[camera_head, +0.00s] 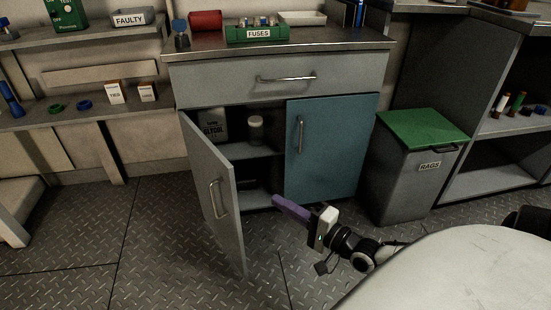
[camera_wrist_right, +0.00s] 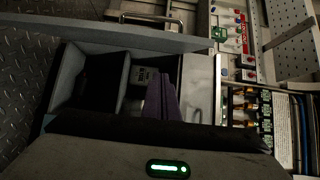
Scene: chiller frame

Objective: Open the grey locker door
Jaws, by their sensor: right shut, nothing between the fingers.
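The grey locker door (camera_head: 220,195) stands swung well open on the left of the cabinet, its handle (camera_head: 217,198) on the outer face. The blue door (camera_head: 330,150) beside it is closed. My right gripper (camera_head: 278,200), with purple fingers, is shut and empty. In the head view it is in front of the cabinet, to the right of the open door and apart from its handle. In the right wrist view the fingers (camera_wrist_right: 162,100) point at the open compartment, and the door (camera_wrist_right: 120,32) runs across the top. My left gripper is not in view.
Inside the locker are a shelf (camera_head: 250,150), a white jar (camera_head: 256,129) and a container marked glycol (camera_head: 212,124). A closed drawer (camera_head: 280,80) is above. A rags bin (camera_head: 408,185) with a green lid stands right. The floor (camera_head: 150,240) left of the door is clear.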

